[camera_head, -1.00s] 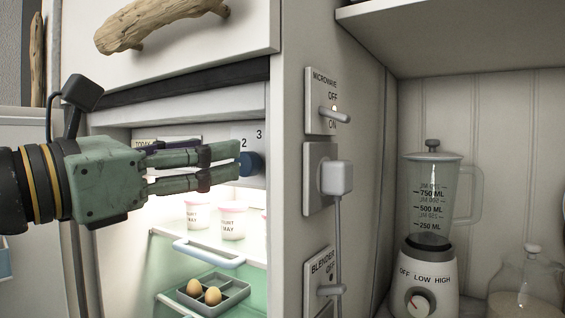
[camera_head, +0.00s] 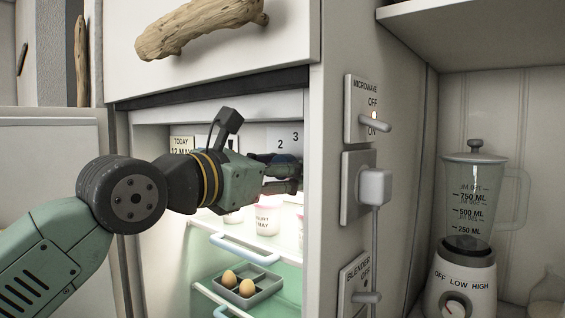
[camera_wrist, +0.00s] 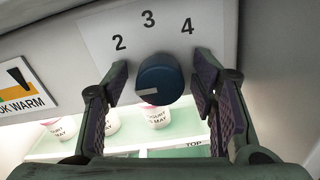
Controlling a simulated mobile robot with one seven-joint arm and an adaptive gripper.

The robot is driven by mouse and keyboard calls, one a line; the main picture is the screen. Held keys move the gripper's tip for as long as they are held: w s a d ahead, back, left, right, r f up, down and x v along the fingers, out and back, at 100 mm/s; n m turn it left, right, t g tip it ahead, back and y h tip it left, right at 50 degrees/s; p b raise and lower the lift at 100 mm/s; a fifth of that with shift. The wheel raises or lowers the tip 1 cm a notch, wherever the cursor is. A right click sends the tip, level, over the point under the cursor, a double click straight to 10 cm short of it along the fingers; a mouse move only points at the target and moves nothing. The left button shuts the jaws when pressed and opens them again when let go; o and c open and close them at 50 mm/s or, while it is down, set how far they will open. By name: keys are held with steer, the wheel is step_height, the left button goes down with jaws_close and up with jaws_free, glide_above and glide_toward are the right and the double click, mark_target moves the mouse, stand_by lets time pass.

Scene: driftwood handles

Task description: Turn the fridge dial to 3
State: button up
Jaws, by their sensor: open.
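The fridge dial (camera_wrist: 160,78) is a round dark blue knob in the wrist view, below the printed numbers 2, 3 and 4 on a pale panel (camera_wrist: 100,35). A light grey mark on its face lies toward the lower left, not toward the 3 straight above. My gripper (camera_wrist: 161,82) is open, one finger to each side of the dial with gaps visible. In the head view my gripper (camera_head: 282,172) reaches into the open fridge at the panel, below the 2 and 3, and its fingers mostly hide the dial.
Yogurt cups (camera_head: 268,220) stand on a shelf below my gripper. Lower down is a grey tray (camera_head: 268,287) with two eggs. The fridge's right wall (camera_head: 315,200) is close to my fingers. Outside it are wall switches (camera_head: 362,110), a plug (camera_head: 374,187) and a blender (camera_head: 470,205).

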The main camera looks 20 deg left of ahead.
steer(key=shift+c, duration=0.2)
steer(key=c, duration=1.1)
steer(key=shift+f+m+b, duration=0.1)
steer(key=shift+m+b, duration=0.3)
steer(key=shift+b, duration=0.1)
steer(key=shift+f+m+b, duration=0.1)
steer(key=shift+m+b, duration=0.85)
steer(key=shift+m, duration=0.05)
steer(key=m+b, duration=0.2)
steer(key=m, duration=0.3)
steer(key=m+b, duration=0.1)
steer(key=m, duration=0.4)
steer(key=shift+r, duration=0.2)
steer(key=m, duration=0.4)
steer(key=shift+m, duration=0.4)
